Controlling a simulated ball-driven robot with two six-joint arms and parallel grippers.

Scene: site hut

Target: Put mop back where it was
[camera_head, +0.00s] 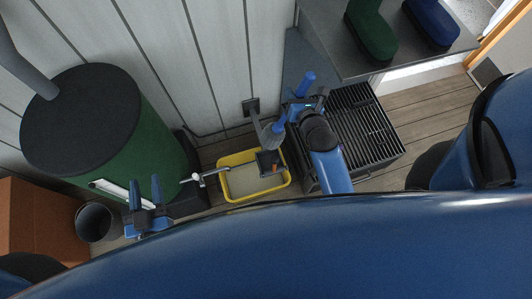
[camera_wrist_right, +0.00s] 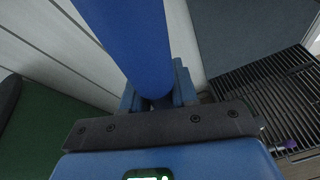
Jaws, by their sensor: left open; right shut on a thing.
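The mop (camera_head: 306,82) has a blue handle, held at a slant. Its lower end runs down toward a grey part (camera_head: 270,136) near the yellow tub (camera_head: 227,197); whether this touches the tub I cannot tell. My right gripper (camera_head: 303,104) is shut on the handle. In the right wrist view the thick blue handle (camera_wrist_right: 135,40) rises between the fingers (camera_wrist_right: 157,92). A dark wall bracket (camera_head: 250,106) with a grey arm is just left of the mop. My left gripper (camera_head: 143,192) is open and empty, in front of the green barrel.
A green barrel with a black lid (camera_head: 80,118) stands at the left, with a dark bin (camera_head: 95,222) and brown box (camera_head: 35,228). A black slatted rack (camera_head: 360,125) is right of the mop. A grey bench (camera_head: 340,45) holds green (camera_head: 371,30) and blue (camera_head: 432,25) boots.

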